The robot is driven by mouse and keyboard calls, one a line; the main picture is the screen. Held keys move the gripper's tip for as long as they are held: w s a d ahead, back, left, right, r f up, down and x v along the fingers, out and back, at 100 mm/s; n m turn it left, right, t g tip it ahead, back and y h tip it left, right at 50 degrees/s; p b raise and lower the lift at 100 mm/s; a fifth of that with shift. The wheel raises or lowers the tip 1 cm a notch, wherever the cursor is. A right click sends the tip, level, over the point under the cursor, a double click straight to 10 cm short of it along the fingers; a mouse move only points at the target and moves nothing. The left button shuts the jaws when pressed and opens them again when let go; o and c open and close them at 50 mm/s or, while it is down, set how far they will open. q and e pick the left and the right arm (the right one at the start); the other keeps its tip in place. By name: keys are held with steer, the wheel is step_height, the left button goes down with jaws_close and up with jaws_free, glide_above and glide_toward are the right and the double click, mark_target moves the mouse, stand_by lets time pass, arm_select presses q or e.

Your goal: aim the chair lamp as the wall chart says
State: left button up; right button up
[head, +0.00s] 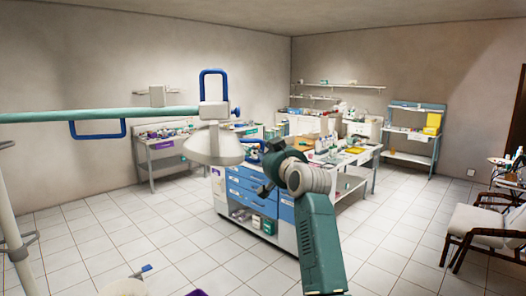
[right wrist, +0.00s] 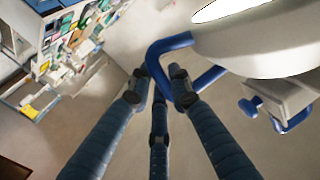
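The chair lamp (head: 212,145) has a white domed head on a long green arm (head: 100,115) at the left of the head view. A blue loop handle (head: 213,84) stands above its joint. In the right wrist view, the lamp head (right wrist: 265,35) with its bright face fills the upper right. A blue handle (right wrist: 174,44) beside it reaches between the fingers of my right gripper (right wrist: 160,82). In the head view, my right gripper (head: 264,172) is just right of the lamp head. Whether the fingers press on the handle is unclear. My left gripper and the wall chart are not seen.
A blue-drawered cabinet (head: 252,200) stands behind the lamp and my right arm. A cluttered side table (head: 165,149) is along the left wall. A chair (head: 482,222) stands at the right. Tiled floor (head: 395,245) is clear between my arm and the chair.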

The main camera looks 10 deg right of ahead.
jaws_close()
steer(key=r+n, duration=0.2)
steer(key=r, duration=0.1)
steer(key=shift+d+r, duration=0.15)
steer(key=shift+d, duration=0.05)
steer(key=shift+r+n+g, duration=0.2)
steer(key=shift+n+g, duration=0.1)
steer(key=shift+n, duration=0.1)
steer(key=o, duration=0.8)
jaws_free()
steer(key=shift+s, duration=0.15)
steer(key=s, duration=0.4)
steer(key=s+d, duration=0.1)
steer(key=s, duration=0.6)
steer(key=shift+s+d+r, duration=0.3)
steer(key=shift+s, duration=0.05)
